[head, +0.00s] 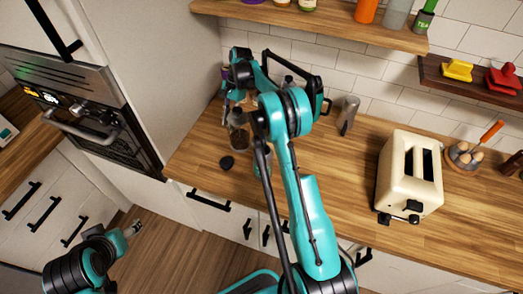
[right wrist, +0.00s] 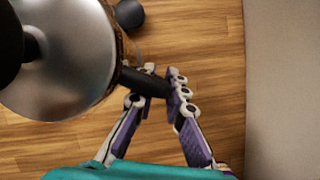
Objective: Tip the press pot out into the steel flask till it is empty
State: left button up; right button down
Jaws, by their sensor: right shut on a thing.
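The press pot has a round steel lid (right wrist: 65,60) with a black knob in the right wrist view. Its black handle (right wrist: 145,82) lies between the fingers of my right gripper (right wrist: 165,92), which is shut on it. In the head view a dark glass body (head: 238,138), seemingly the pot's, shows below my right gripper (head: 232,95). A grey steel vessel (head: 348,115) stands at the back wall, possibly the flask. Another greyish shape (head: 263,158) is partly hidden by my arm; I cannot tell what it is. My left gripper (head: 132,229) hangs low over the floor, away from the counter.
A round black piece (head: 227,162) lies on the wooden counter; it also shows in the wrist view (right wrist: 129,14). A shelf (head: 320,25) hangs above. The counter's middle right is clear.

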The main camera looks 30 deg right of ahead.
jog(key=shift+w+f, duration=0.15)
jog(key=shift+f, duration=0.45)
jog(key=shift+r, duration=0.2)
